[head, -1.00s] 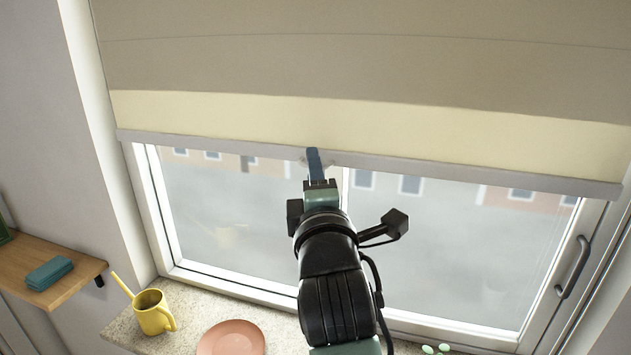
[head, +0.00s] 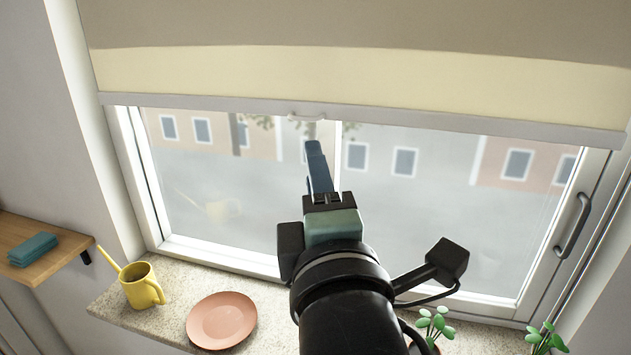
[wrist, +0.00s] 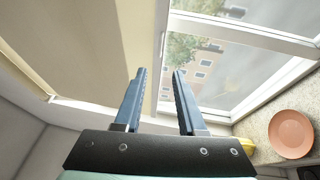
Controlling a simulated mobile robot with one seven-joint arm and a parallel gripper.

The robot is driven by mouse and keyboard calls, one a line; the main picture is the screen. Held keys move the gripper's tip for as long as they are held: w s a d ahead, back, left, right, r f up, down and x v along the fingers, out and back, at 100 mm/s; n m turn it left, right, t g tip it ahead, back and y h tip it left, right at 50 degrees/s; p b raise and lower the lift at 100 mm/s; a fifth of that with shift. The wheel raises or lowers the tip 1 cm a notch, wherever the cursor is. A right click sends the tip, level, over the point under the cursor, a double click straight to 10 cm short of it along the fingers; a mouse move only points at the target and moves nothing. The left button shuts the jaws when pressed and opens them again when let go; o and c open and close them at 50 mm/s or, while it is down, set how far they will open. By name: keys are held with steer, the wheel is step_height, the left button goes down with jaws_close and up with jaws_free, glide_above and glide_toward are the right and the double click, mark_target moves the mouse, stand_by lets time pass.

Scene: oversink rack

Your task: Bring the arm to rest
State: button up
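My gripper (head: 316,165) is in front of the window, a little below the bottom bar of the roller blind. In the wrist view my gripper (wrist: 159,82) shows two blue fingers apart with nothing between them. The blind (head: 350,80) hangs partly lowered over the top of the window, and its small pull handle (head: 307,117) shows at the middle of the bottom bar. The fingers look apart from the handle. The blind's fabric also fills the left of the wrist view (wrist: 75,50).
A yellow watering can (head: 140,287) and a pink plate (head: 222,320) are on the speckled sill (head: 185,275). Green plants (head: 435,325) are at the lower right. A wooden shelf (head: 65,250) with a teal item (head: 32,249) is at left. A window handle (head: 574,225) is at right.

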steer(key=s+r+m+t, duration=0.4)
steer(key=s+r+m, duration=0.1)
steer(key=r+m, duration=0.4)
steer(key=s+a+r+m+t+h, duration=0.1)
steer(key=s+r+m+t, duration=0.3)
steer(key=r+m, duration=0.6)
steer(key=shift+s+a+h, duration=0.2)
steer(key=shift+s+h, duration=0.1)
steer(key=shift+s, duration=0.65)
steer(key=shift+f, duration=0.1)
